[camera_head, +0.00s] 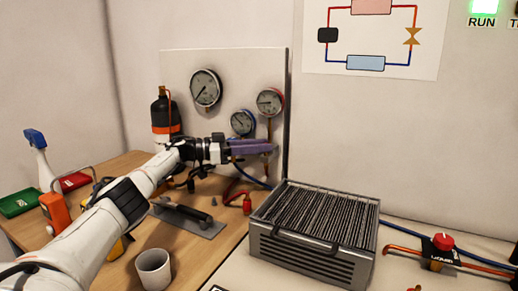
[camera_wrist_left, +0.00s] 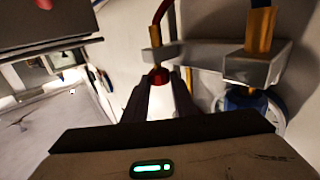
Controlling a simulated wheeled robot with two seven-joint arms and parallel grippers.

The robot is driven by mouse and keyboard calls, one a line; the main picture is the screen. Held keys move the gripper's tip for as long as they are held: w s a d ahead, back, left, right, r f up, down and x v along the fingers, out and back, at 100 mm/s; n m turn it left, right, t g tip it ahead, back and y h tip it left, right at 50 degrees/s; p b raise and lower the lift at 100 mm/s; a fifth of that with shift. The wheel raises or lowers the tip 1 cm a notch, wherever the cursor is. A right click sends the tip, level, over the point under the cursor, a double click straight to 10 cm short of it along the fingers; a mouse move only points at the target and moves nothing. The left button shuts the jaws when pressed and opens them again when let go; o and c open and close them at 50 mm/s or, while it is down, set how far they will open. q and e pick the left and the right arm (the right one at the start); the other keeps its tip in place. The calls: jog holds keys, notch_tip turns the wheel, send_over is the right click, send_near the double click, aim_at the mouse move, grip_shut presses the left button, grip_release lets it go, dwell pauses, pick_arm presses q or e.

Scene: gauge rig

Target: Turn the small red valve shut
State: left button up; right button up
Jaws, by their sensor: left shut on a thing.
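The small red valve (camera_wrist_left: 158,77) shows in the left wrist view as a round red knob below a grey block, under a brass fitting with a red hose. My left gripper (camera_wrist_left: 159,92) has one finger on each side of this knob and is shut on it. In the head view my left gripper (camera_head: 268,147) reaches the panel below the red-rimmed gauge (camera_head: 270,102), and its fingers hide the valve. I cannot tell how far the valve is turned. My right gripper is not in view.
A blue knob (camera_wrist_left: 243,97) sits beside the red one. A larger red knob (camera_head: 442,241) is on pipework at the right. A finned metal box (camera_head: 312,265) stands right of my arm. A white cup (camera_head: 153,270), a black bottle (camera_head: 161,115) and tools crowd the wooden table.

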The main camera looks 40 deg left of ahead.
pick_arm(q)
jog(key=shift+f, duration=0.1)
jog(key=o, duration=1)
jog(key=shift+o, duration=0.2)
jog(key=p+v, duration=0.1)
jog(key=v, duration=0.9)
jog(key=shift+p, duration=0.3)
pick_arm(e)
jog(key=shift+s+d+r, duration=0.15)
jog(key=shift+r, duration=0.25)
pick_arm(q)
jog(key=shift+s+a, duration=0.1)
